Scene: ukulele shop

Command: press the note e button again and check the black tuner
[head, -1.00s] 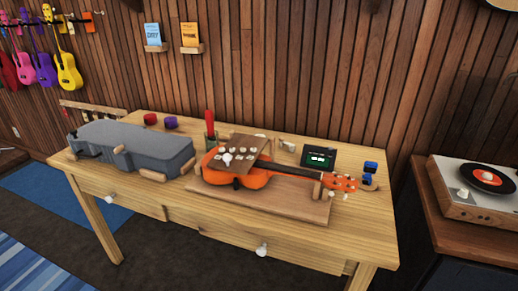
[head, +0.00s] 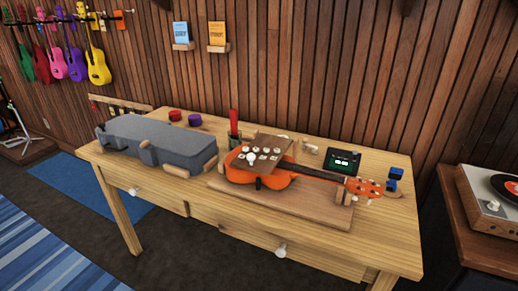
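The black tuner (head: 335,165) stands on the table to the right of the wooden board. Its small screen shows green and pale marks too small to read. Several pale round buttons sit on the tilted wooden board (head: 276,142), which is above the body of the orange ukulele (head: 243,173). I cannot tell which button is note e. The ukulele lies on a wooden stand with its neck to the right. Neither of my grippers is in view.
A grey case (head: 150,138) lies on the left of the wooden table (head: 330,246). A red candle-like item (head: 234,122), red and purple round items and blue blocks (head: 394,178) are also on it. A record player (head: 489,200) stands at the right. Floor is clear in front.

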